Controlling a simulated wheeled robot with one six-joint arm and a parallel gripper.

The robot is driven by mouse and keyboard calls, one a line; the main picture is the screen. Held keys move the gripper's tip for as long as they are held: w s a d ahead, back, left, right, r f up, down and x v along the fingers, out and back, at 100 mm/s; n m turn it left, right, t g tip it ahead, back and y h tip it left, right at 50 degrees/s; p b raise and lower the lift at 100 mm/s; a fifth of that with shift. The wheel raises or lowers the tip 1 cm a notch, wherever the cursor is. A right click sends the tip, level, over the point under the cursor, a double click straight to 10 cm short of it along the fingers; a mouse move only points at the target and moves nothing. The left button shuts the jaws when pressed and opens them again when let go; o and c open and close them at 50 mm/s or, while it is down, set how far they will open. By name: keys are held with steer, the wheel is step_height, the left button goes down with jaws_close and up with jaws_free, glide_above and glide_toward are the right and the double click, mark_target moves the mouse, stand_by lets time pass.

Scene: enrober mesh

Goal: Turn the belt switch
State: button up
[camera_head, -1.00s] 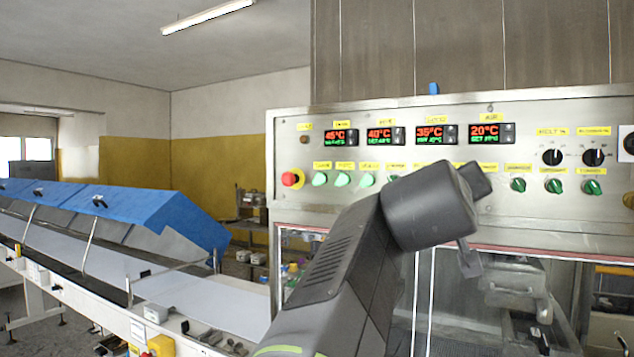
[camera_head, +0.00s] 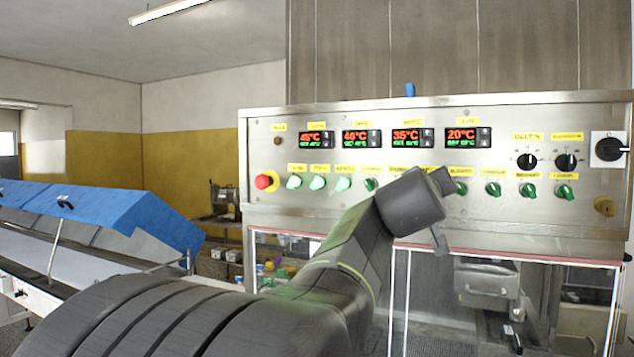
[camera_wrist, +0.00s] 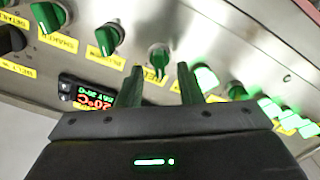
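The control panel (camera_head: 350,215) carries a row of green rotary knobs under yellow labels. I cannot read which label names the belt switch. In the wrist view one dark green knob (camera_wrist: 160,58) stands just beyond and between the fingertips of my gripper (camera_wrist: 160,72). The gripper is open, with a finger to each side and nothing clearly held. I cannot tell whether the fingers touch the knob. In the head view my wrist hides that knob and most of the gripper. Another green knob (camera_wrist: 109,38) sits beside it to the left in the wrist view.
Several lit pale green knobs (camera_head: 317,182) and a red emergency button (camera_head: 265,182) are at the panel's left. Temperature displays (camera_head: 407,138) run above the knobs. Black dials (camera_head: 527,161) are at the right. A blue-covered conveyor (camera_head: 110,208) stands at the left.

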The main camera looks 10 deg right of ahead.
steer(key=shift+x, duration=1)
jaws_close()
